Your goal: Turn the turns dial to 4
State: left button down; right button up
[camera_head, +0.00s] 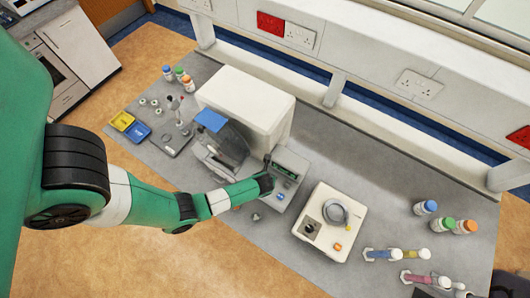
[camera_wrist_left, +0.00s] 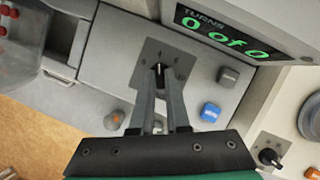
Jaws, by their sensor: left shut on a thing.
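The turns dial (camera_wrist_left: 159,70) is a small black knob on a dark square plate with faint marks, on the sloped grey panel of a grey unit (camera_head: 291,165). The display (camera_wrist_left: 225,35) above it reads "TURNS 0 of 0" in green. My left gripper (camera_wrist_left: 160,88) is shut on the dial, one finger on each side. The fingers hide part of the knob and the lower marks, and I cannot read the dial's setting. In the head view my left gripper (camera_head: 265,185) reaches the front of this unit and covers the dial.
A dark button (camera_wrist_left: 228,76) and a blue button (camera_wrist_left: 209,112) sit right of the dial. A cream machine (camera_head: 331,222) stands to the right. A machine with a clear cover (camera_head: 222,145) stands to the left. Bottles (camera_head: 445,224) stand at far right.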

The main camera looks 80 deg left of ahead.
dwell(0.3)
pick_arm(q)
jog(key=c, duration=0.9)
grip_release()
jog(key=shift+r, duration=0.1)
jog(key=v, duration=1.1)
jog(key=shift+s+r, duration=0.15)
jog(key=shift+r, duration=0.05)
jog(key=shift+d, duration=0.1)
